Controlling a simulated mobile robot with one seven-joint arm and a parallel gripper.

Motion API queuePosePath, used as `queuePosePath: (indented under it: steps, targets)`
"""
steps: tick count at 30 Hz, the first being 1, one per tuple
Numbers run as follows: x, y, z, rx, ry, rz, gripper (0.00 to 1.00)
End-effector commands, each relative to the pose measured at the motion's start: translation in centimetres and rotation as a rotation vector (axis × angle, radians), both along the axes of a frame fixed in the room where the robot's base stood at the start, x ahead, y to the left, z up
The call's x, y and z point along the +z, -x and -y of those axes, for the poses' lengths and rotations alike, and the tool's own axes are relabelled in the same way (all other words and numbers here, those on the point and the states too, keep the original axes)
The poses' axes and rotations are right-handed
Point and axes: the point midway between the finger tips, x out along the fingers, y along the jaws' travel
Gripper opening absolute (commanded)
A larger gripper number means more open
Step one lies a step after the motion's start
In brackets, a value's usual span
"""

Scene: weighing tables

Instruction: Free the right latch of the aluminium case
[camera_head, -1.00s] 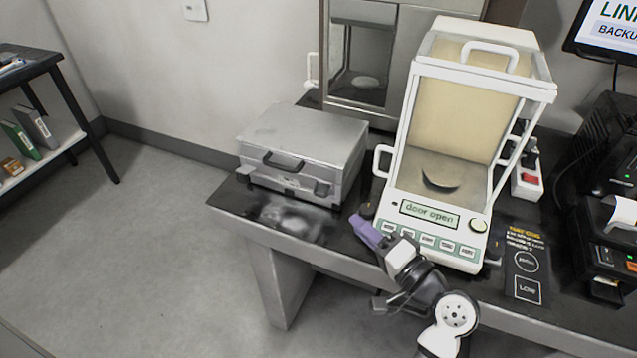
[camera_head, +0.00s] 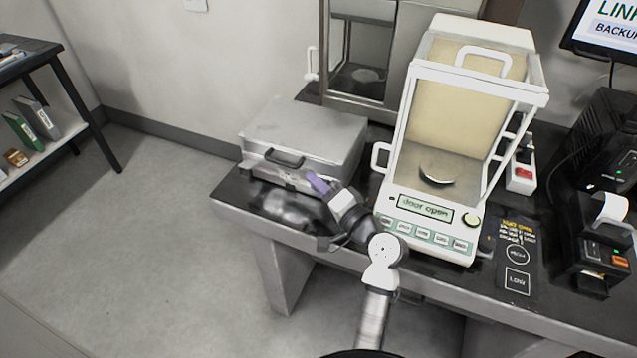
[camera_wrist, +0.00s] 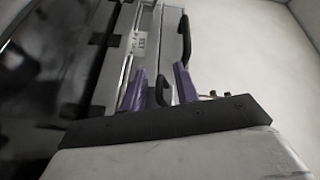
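The closed aluminium case (camera_head: 310,135) lies on the left end of the table. Its dark handle (camera_head: 284,158) is on the front face and also shows in the wrist view (camera_wrist: 187,38). My gripper (camera_head: 316,182), with purple fingers, is at the right part of the case's front, where it covers the right latch in the head view. In the wrist view the two fingers (camera_wrist: 160,82) stand apart, with a small dark part between them that may be the latch. Whether the fingers touch it, I cannot tell.
The balance (camera_head: 430,215) stands just right of the case and my arm; its display reads "door open". A label (camera_wrist: 138,43) is on the case front. The table's front edge (camera_head: 245,222) runs below my gripper. Floor left of the table is clear.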

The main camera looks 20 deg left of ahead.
Motion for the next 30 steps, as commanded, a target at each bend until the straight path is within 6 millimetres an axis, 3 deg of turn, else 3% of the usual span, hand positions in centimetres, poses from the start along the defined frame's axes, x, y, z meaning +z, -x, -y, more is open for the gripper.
queuePosePath:
  steps: [6,13,20,30]
  targets:
    - [0.0,0.0,0.0,0.0,0.0,0.0,0.29]
    - [0.0,0.0,0.0,0.0,0.001,0.0,0.0]
    - [-0.5,0.0,0.1,-0.002,0.002,0.011,0.0]
    - [-1.6,0.2,0.1,-0.002,0.007,0.165,0.0]
